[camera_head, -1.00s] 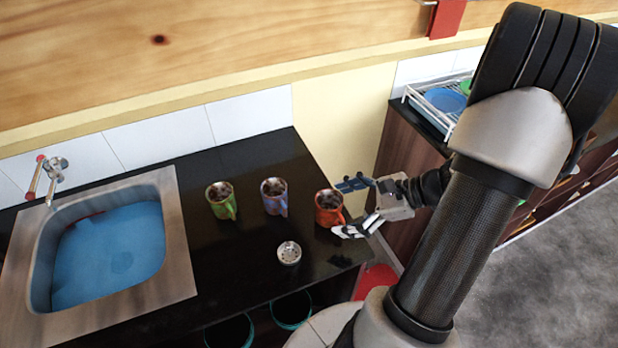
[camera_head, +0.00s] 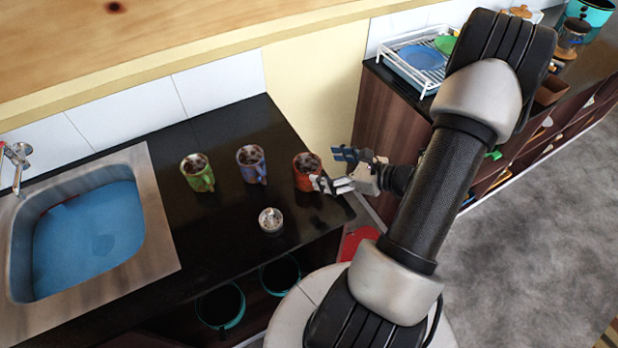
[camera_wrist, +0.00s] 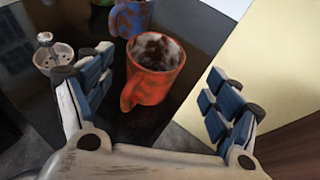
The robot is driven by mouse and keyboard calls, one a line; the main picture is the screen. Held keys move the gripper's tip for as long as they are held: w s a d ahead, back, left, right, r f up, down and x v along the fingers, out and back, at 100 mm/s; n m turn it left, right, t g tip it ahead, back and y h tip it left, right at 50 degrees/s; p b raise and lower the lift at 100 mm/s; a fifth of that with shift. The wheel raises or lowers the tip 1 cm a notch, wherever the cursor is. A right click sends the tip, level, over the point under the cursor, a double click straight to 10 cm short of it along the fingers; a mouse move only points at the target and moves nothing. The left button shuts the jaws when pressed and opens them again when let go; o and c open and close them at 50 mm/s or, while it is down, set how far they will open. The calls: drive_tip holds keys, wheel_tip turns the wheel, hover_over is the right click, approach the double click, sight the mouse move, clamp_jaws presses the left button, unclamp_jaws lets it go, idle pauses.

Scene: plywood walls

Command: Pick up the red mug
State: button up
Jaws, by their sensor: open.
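The red mug (camera_head: 306,172) stands upright on the black counter near its right end, with dark contents. In the wrist view the red mug (camera_wrist: 153,72) is between and just beyond my fingertips, its handle pointing down and left toward me. My gripper (camera_head: 334,169) is open and beside the mug on its right. In the wrist view my gripper (camera_wrist: 160,88) has its blue-padded fingers spread wide, with nothing held between them. I cannot tell whether a finger touches the mug.
A blue-purple mug (camera_head: 251,164) and a green mug (camera_head: 198,173) stand in a row to the left. A small metal strainer-like piece (camera_head: 270,219) lies in front. A sink (camera_head: 160,225) is at the left. A dish rack (camera_head: 408,72) stands on the right-hand cabinet.

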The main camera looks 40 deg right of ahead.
sight(297, 164)
drive_tip(key=shift+a+b+x, duration=0.15)
drive_tip(key=shift+b+x, duration=0.25)
drive_tip(key=shift+x, duration=1.1)
drive_tip(key=shift+a+b+x, duration=0.15)
drive_tip(key=shift+b+x, duration=0.2)
drive_tip(key=shift+x, duration=1.15)
drive_tip(key=shift+s+f, duration=0.1)
drive_tip(key=shift+c, duration=0.2)
drive_tip(key=c, duration=1.3)
